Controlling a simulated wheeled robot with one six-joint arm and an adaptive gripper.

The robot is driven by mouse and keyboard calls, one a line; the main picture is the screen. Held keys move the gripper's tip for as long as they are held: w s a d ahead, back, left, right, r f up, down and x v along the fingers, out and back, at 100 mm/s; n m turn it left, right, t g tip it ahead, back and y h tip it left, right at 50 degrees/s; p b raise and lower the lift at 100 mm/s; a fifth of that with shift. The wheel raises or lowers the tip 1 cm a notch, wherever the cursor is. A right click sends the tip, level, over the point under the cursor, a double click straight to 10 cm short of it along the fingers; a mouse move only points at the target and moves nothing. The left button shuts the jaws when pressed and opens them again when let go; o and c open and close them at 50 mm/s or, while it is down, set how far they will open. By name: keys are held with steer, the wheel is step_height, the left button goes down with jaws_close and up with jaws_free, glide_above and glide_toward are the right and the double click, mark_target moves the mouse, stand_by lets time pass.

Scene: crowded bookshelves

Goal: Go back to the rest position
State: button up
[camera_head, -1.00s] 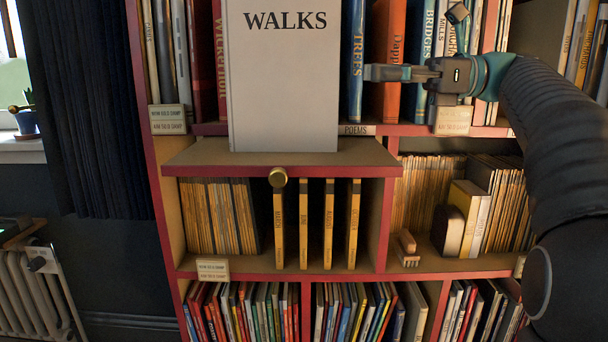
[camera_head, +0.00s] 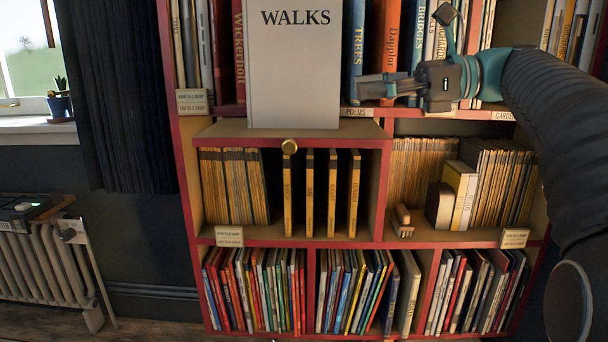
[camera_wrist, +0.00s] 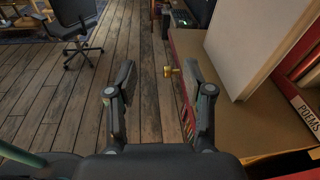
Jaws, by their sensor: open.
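My gripper (camera_head: 362,91) is in front of the upper shelf, right of the grey book titled WALKS (camera_head: 294,65). In the wrist view my gripper (camera_wrist: 155,80) has its two fingers apart with nothing between them, only floor seen beyond. The WALKS book stands upright on a pulled-out ledge (camera_head: 215,131) with a brass knob (camera_head: 289,146). The ledge and knob also show beside my right finger in the wrist view, the knob (camera_wrist: 171,71) appearing beyond the fingertips.
The bookshelf holds orange, blue and red books (camera_head: 388,45) behind my gripper. Lower shelves hold thin yellow volumes (camera_head: 310,192) and a wooden brush-like object (camera_head: 403,220). A radiator (camera_head: 45,265) stands at the left. In the wrist view, an office chair (camera_wrist: 75,30) stands on open wooden floor.

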steer(key=s+a+f+n+t+h, duration=0.1)
steer(key=s+a+f+n+h, duration=0.25)
steer(key=f, duration=0.65)
steer(key=s+d+f+n+t+h, duration=0.1)
steer(key=s+f+n+h, duration=0.35)
steer(key=f, duration=0.65)
steer(key=s+d+f+n+h, duration=0.4)
steer(key=s+f+n, duration=0.1)
steer(key=f, duration=0.4)
steer(key=s+d+f+n+t+h, duration=0.1)
steer(key=s+d+f+n+h, duration=0.3)
steer(key=s+f, duration=0.3)
steer(key=shift+f+n, duration=0.7)
steer(key=shift+f, duration=0.2)
steer(key=shift+c, duration=1)
steer(key=shift+d, duration=0.1)
